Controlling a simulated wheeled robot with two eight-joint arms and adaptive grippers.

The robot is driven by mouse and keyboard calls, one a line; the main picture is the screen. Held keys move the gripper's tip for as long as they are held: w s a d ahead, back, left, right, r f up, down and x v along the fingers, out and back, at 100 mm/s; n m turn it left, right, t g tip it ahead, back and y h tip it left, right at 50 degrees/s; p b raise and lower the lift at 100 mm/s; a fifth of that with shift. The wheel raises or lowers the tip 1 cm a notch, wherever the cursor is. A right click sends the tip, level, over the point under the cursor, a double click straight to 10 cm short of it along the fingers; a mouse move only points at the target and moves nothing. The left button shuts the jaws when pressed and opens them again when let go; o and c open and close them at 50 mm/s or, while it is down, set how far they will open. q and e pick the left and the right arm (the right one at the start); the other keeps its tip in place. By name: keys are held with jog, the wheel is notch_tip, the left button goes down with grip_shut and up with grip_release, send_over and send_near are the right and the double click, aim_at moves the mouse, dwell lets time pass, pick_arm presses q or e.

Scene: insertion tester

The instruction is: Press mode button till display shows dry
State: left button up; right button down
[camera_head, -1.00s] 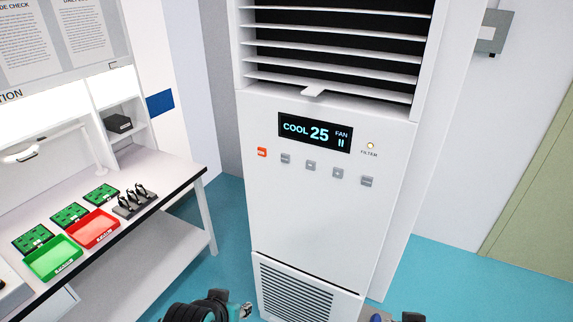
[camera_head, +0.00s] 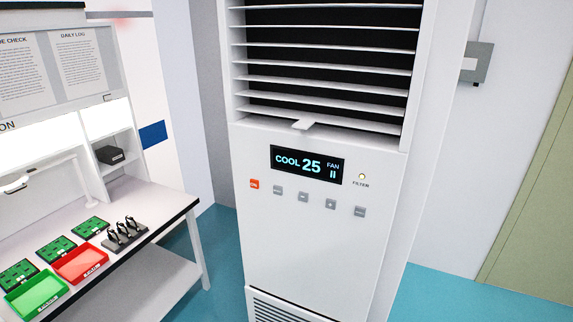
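A tall white air conditioner (camera_head: 310,255) stands in front of me. Its dark display (camera_head: 307,165) reads COOL 25 with FAN and two bars. Below the display is a row of buttons: a red ON button (camera_head: 254,184) at the left, then several grey buttons. The first grey button (camera_head: 278,190) right of the red one bears small lettering too blurred to read for sure. Another grey button (camera_head: 360,211) is at the right end. Neither of my grippers is in view.
A workbench (camera_head: 150,205) at the left holds green boards, a red tray (camera_head: 82,264) and a green tray (camera_head: 37,296). Louvres (camera_head: 325,60) cover the unit's upper part. Blue floor (camera_head: 450,285) is clear at the right.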

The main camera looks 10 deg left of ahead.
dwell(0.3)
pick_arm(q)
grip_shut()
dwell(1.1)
